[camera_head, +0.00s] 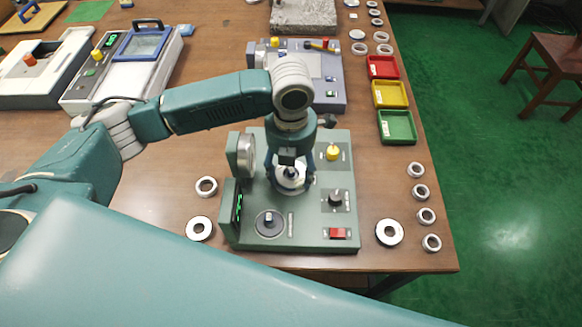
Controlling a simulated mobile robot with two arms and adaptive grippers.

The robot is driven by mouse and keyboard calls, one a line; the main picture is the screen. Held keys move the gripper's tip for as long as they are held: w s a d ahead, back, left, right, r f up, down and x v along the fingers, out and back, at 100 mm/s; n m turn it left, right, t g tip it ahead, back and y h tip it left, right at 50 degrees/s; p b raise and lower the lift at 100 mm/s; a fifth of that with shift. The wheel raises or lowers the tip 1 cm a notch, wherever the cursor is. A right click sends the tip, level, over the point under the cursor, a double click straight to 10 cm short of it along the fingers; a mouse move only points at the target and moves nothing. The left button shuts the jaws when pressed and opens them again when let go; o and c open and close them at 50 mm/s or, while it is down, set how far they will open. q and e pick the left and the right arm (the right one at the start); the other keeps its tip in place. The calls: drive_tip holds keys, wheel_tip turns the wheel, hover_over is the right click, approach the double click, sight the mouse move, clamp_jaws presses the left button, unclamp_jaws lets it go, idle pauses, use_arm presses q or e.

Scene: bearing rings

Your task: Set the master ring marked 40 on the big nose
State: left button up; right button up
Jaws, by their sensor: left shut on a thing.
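My left gripper (290,182) points down over the green gauge (305,228) and is shut on a pale metallic ring (291,186). The ring is at the middle of the gauge, where the big nose seems to be; fingers hide most of that spot. I cannot tell whether the ring is around the nose or above it. A smaller nose (269,217) stands on a dark round plate at the front left of the gauge. Thick rings with dark centres lie left (199,229) and right (389,232) of the gauge. No ring marking is readable. My right gripper is out of view.
Another ring (206,187) lies left of the gauge. Several small rings (421,192) line the table's right edge. Red (382,67), yellow (390,94) and green (397,127) trays stand behind them. A blue-grey device (325,88) stands behind the gauge.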

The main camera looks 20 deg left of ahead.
use_arm(q)
drive_tip(key=o, duration=1.9)
drive_tip(key=shift+c, duration=0.2)
drive_tip(key=shift+r, duration=0.15)
wheel_tip(320, 180, up, 12)
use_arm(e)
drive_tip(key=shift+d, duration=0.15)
